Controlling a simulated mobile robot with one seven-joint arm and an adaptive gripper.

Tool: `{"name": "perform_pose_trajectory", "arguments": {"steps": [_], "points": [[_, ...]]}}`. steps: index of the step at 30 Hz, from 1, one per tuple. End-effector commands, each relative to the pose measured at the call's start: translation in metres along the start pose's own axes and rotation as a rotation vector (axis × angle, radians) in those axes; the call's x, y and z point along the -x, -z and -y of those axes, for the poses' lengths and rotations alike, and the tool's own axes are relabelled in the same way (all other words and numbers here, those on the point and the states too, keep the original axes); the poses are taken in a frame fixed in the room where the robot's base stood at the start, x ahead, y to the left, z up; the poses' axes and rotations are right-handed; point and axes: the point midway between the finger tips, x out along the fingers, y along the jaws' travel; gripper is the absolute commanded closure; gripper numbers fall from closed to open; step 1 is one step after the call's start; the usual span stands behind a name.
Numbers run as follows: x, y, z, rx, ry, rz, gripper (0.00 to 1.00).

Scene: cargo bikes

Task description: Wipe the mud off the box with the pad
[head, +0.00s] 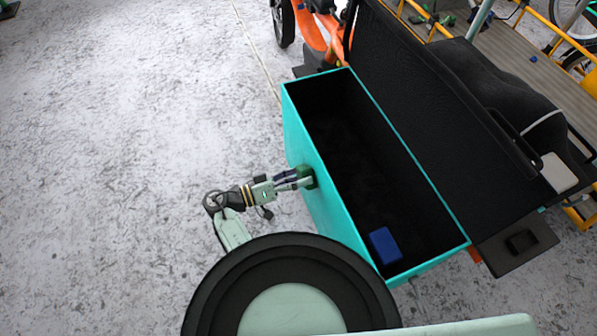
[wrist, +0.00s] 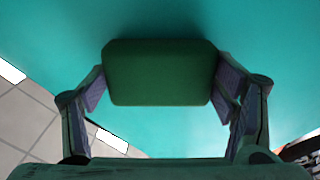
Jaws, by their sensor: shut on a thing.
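The teal box (head: 318,198) is mounted on the cargo bike, with its black inside open to the top. In the wrist view its teal wall (wrist: 270,60) fills most of the picture. My gripper (head: 303,181) is at the outer left wall of the box. It is shut on the dark green pad (wrist: 160,73), which sits between both fingers. The pad lies against or very close to the teal wall; contact cannot be told for sure. In the head view the pad (head: 309,177) is partly hidden by my fingers. No mud shows on the visible parts of the wall.
A blue block (head: 385,246) lies inside the box at its near end. A black lid (head: 440,100) stands open on the right side. An orange bike frame (head: 313,30) is at the back. The grey floor (head: 120,130) on the left is clear.

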Motion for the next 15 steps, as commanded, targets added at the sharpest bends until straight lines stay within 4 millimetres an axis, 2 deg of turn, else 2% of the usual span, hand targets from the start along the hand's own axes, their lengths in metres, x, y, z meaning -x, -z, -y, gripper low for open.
{"name": "perform_pose_trajectory", "arguments": {"steps": [8,15], "points": [[0.000,-0.017,-0.018,0.001,-0.001,0.001,0.44],[0.001,-0.024,-0.022,0.001,0.000,0.000,0.44]]}}
